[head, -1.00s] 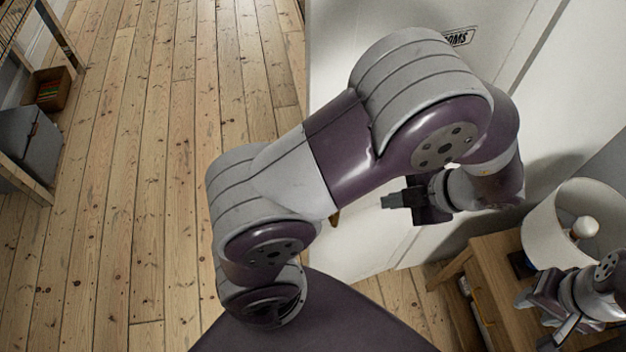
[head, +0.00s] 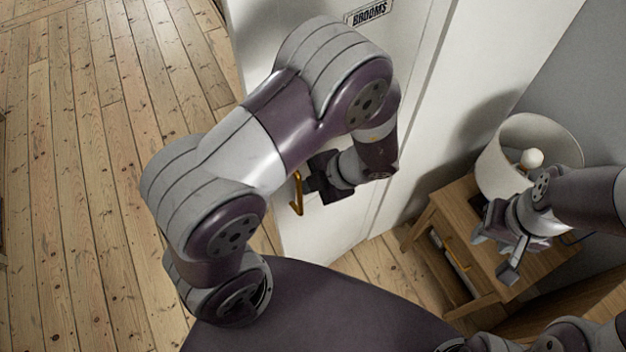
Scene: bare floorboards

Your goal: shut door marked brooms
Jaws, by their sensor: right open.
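The white door (head: 408,60) carries a sign reading BROOMS (head: 368,12) near the top of the view. It appears to stand open, with floorboards showing past its left edge. A gold handle (head: 298,194) is near that edge. My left gripper (head: 308,184) is right beside the handle, on its right. Its fingertips are partly hidden, so I cannot tell whether it touches the handle or how its jaws stand. My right gripper (head: 495,254) is open and empty, over the small wooden table at right, well away from the door.
The wooden side table (head: 437,222) stands right of the door, bearing a lamp with a pale shade (head: 507,150). Another wooden surface (head: 570,312) is at lower right. Bare floorboards (head: 70,180) are clear on the left.

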